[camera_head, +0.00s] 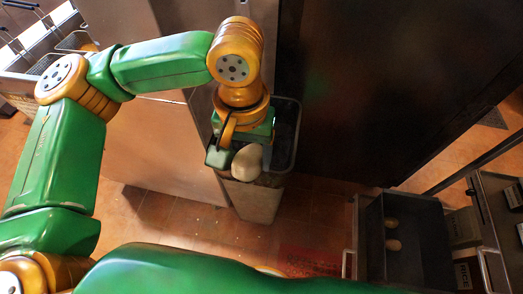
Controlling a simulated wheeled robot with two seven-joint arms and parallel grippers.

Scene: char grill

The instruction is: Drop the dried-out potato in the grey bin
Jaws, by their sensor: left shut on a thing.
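My left gripper (232,150) is shut on the pale, tan potato (247,163). It holds the potato over the near part of the grey bin (284,150). The bin is a tall, narrow container with a dark rim, standing on the tiled floor. My left gripper and arm hide part of its opening, so I cannot tell how far the potato is above the rim. My right gripper is not in view.
A metal cabinet (150,150) stands left of the bin and a large dark panel (370,90) behind it to the right. Fryer baskets (50,55) are at the upper left. A dark tray (421,255) with two potatoes (392,244) is at the lower right.

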